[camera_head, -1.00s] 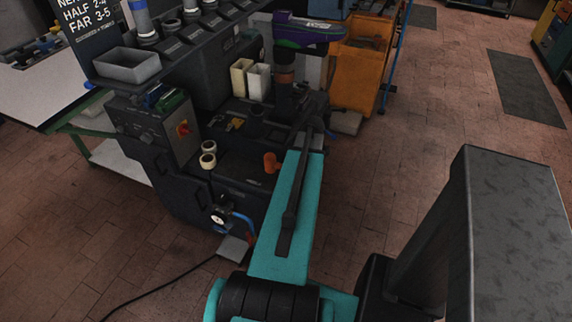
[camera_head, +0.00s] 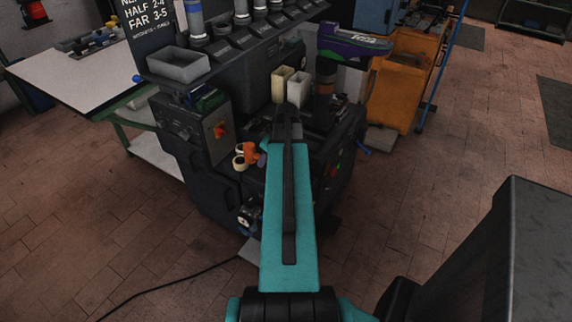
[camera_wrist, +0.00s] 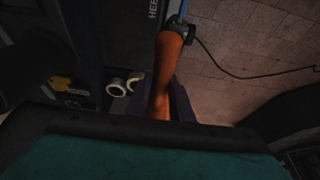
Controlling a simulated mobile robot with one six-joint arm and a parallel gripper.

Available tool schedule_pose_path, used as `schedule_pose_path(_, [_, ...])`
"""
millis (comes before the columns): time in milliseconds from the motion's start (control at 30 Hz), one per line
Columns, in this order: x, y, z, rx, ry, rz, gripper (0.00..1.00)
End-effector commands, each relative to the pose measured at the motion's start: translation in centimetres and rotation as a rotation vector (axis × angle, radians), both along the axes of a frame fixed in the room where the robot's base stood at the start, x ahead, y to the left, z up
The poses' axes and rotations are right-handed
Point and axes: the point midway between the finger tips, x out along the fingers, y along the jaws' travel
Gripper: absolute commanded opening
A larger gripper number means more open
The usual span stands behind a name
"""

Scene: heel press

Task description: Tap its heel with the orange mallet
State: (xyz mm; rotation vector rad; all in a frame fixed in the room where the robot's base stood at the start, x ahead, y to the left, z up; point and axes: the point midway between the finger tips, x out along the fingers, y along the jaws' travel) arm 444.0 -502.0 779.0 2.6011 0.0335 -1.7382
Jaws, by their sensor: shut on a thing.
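The orange mallet is held in my gripper (camera_wrist: 166,105); its orange length (camera_wrist: 164,75) runs up from between the dark fingers in the wrist view. In the head view a short orange part of the mallet (camera_head: 251,153) shows left of my arm, over the machine's shelf. The rest of it and my gripper are mostly hidden by the arm there. A purple and green shoe (camera_head: 352,42) sits sole up on a dark post at the machine's right side, apart from the mallet, farther back and to the right.
The dark machine (camera_head: 210,190) carries a grey tray (camera_head: 178,66), two pale bins (camera_head: 290,85) and tape rolls (camera_head: 239,163). An orange cabinet (camera_head: 402,85) stands behind the shoe. A white table (camera_head: 75,80) is at left.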

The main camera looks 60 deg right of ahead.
Motion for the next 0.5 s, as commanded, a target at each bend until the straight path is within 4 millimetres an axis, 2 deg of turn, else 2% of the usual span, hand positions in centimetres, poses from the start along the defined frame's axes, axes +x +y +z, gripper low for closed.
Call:
schedule_pose_path(33, [1.4,0.9,0.7,-0.003,-0.002,0.007,0.00])
schedule_pose_path(100, [2.9,2.0,1.4,-0.002,-0.002,0.009,0.00])
schedule_pose_path(500, [10.9,9.1,5.5,-0.002,-0.003,0.012,0.00])
